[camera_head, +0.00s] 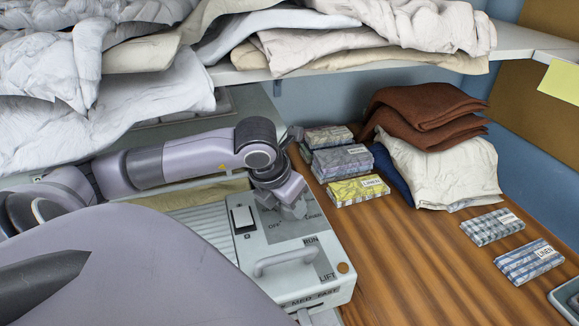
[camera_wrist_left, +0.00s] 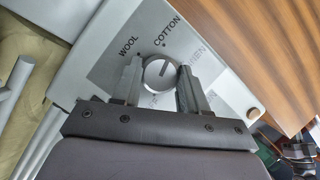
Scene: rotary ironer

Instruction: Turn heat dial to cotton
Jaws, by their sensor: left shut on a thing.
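The heat dial (camera_wrist_left: 159,73) is a round light knob on the ironer's grey control panel (camera_head: 270,236). The labels WOOL, COTTON and part of LINEN show around it in the left wrist view. A short dark line on its face points roughly up towards COTTON; its exact setting is too small to tell. My left gripper (camera_head: 290,207) is over the panel, and its fingers also show in the left wrist view (camera_wrist_left: 158,86), shut on the dial from both sides. In the head view the gripper hides the dial. My right gripper is not in view.
The panel also carries a rocker switch (camera_head: 243,217) and a RUN/LIFT lever (camera_head: 285,261). Folded cloth packs (camera_head: 342,161) and a brown and white cloth pile (camera_head: 425,118) stand on the wooden table (camera_head: 410,260). A shelf (camera_head: 520,40) with bedding hangs above my left arm.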

